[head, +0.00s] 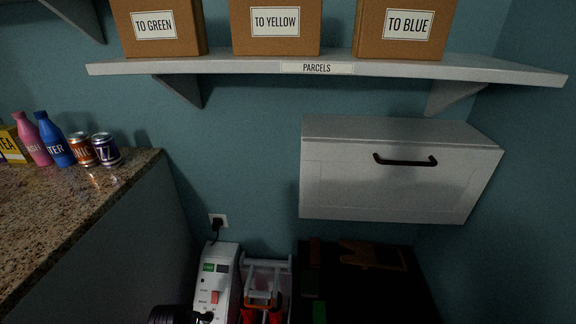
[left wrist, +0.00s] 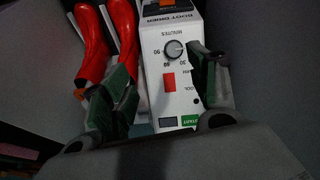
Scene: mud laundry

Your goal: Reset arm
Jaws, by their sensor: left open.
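My left gripper (left wrist: 158,90) shows in the left wrist view with its two green-padded fingers spread apart and nothing between them. Behind the fingers is a white boot dryer (left wrist: 172,75) with a dial and a red switch. I cannot tell from this view how far the fingers are from it. In the head view the boot dryer (head: 214,280) stands low against the wall, and a dark part at the bottom edge beside it may be my left arm. My right gripper is in neither view.
Red boots (left wrist: 92,45) are beside the dryer, by a white rack (head: 266,264). A granite counter (head: 75,205) with bottles and cans is at left. A shelf (head: 220,66) with several boxes and a white cabinet with a handle (head: 400,185) are on the wall. A dark bin-like area is below.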

